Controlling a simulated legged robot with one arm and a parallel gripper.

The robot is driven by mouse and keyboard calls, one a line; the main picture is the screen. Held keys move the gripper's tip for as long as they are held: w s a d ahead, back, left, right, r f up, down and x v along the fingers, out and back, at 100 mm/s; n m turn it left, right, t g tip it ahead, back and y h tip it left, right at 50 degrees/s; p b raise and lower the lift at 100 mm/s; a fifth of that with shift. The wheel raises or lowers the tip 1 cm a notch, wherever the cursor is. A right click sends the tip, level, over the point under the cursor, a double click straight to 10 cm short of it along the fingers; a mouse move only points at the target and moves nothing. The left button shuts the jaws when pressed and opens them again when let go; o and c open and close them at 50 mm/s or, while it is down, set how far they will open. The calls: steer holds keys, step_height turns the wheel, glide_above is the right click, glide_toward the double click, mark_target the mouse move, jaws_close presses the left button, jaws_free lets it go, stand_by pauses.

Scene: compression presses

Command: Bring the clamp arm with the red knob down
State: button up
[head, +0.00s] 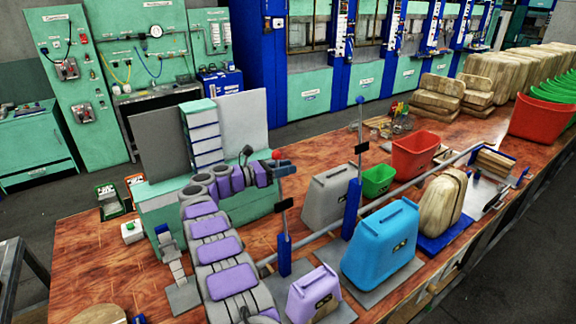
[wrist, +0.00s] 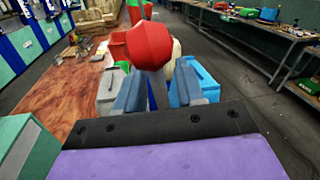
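The red knob (head: 276,154) shows at the end of my purple-and-grey arm, right at my gripper (head: 286,167). In the wrist view the faceted red knob (wrist: 149,44) stands large just beyond and above the fingertips of my gripper (wrist: 158,88). The two blue-grey fingers are apart, with a gap between them. I cannot tell whether the fingers touch the knob. The clamp arm under the knob is hidden by my gripper and arm.
A grey canister (head: 328,196), blue canister (head: 381,245) and purple canister (head: 313,296) stand to the right. Blue posts (head: 352,208) rise near a long grey pipe (head: 408,186). A green cabinet with grey panels (head: 157,141) stands behind my arm. The wooden tabletop (head: 95,255) is mostly clear at left.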

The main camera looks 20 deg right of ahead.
steer(key=shift+a, duration=0.55)
steer(key=c, duration=0.5)
steer(key=shift+s+d+r, duration=0.1)
steer(key=shift+d, duration=0.05)
jaws_close()
